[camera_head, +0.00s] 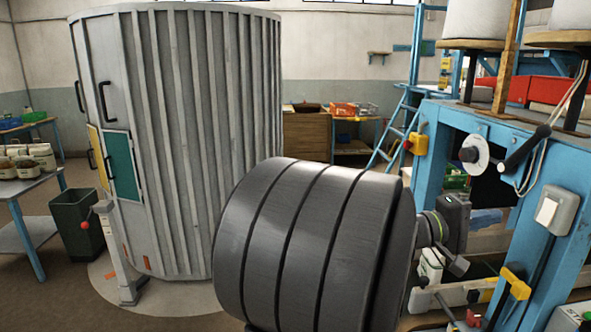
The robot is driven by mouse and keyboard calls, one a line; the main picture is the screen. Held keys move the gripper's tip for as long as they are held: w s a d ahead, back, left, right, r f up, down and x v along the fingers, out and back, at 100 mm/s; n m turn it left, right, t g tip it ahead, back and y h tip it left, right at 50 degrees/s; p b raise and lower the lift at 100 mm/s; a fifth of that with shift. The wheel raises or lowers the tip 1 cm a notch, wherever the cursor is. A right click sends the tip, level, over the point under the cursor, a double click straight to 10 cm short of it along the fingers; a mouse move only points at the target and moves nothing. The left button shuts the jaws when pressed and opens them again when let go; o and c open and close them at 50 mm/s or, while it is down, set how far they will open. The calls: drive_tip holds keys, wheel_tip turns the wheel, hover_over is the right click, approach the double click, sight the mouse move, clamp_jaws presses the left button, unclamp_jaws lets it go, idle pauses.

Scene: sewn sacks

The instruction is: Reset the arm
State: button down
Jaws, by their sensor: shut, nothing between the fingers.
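My gripper (457,266) shows at the right of centre, small and dark, beyond a large dark ribbed part of my arm that fills the lower middle. Its fingers look shut, with nothing seen between them. It hangs in front of the blue machine frame (568,150).
A tall grey ribbed cabinet (185,140) stands left of my arm. A dark bin (76,225) and a table (35,186) with several small filled sacks (28,158) are at far left. Blue steps (398,130) and a wooden cabinet (306,137) stand behind.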

drive_tip(key=shift+a, duration=0.3)
drive_tip(key=shift+d, duration=0.1)
